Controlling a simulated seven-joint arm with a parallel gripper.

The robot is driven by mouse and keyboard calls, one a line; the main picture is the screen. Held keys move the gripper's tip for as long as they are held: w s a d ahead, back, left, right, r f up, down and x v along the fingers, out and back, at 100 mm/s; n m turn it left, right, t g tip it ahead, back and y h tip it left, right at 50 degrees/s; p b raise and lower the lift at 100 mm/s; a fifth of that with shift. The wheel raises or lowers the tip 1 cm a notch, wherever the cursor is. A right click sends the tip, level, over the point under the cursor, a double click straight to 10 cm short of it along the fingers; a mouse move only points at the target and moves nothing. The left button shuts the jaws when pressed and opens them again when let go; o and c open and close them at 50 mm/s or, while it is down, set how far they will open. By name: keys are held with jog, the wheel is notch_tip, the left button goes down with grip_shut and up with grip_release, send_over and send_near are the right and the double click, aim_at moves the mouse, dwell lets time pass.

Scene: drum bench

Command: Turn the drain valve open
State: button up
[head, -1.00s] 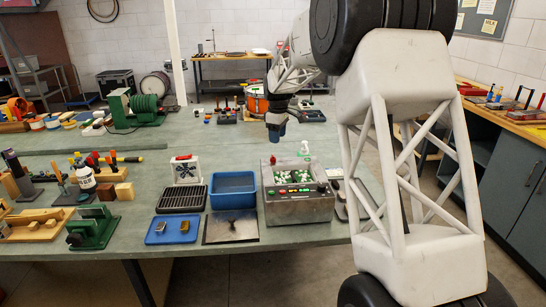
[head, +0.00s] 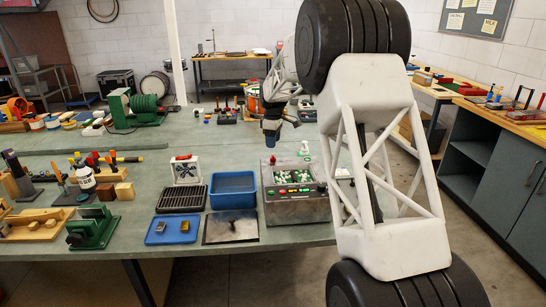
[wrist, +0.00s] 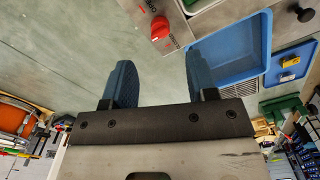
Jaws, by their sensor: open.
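A red knob (wrist: 160,28), which appears to be the drain valve, sits on a grey metal plate with small lettering in the wrist view. In the head view a small red knob (head: 272,160) shows at the back left of the grey metal machine (head: 297,211). My gripper (wrist: 161,82) is open and empty. Its two blue fingers are apart, with the red knob beyond their tips and roughly between them in the picture. In the head view my gripper (head: 271,133) hangs above the bench behind the machine. The knob's exact setting cannot be told.
A blue tub (head: 233,188) stands left of the machine, with a black rack (head: 181,198) beside it. A blue tray (head: 172,230) and a dark mat (head: 231,228) lie in front. The bench (head: 225,142) behind them is mostly clear.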

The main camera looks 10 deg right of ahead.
aim_at(273, 155)
jog(key=shift+f, duration=3.65)
jog(key=c, duration=0.9)
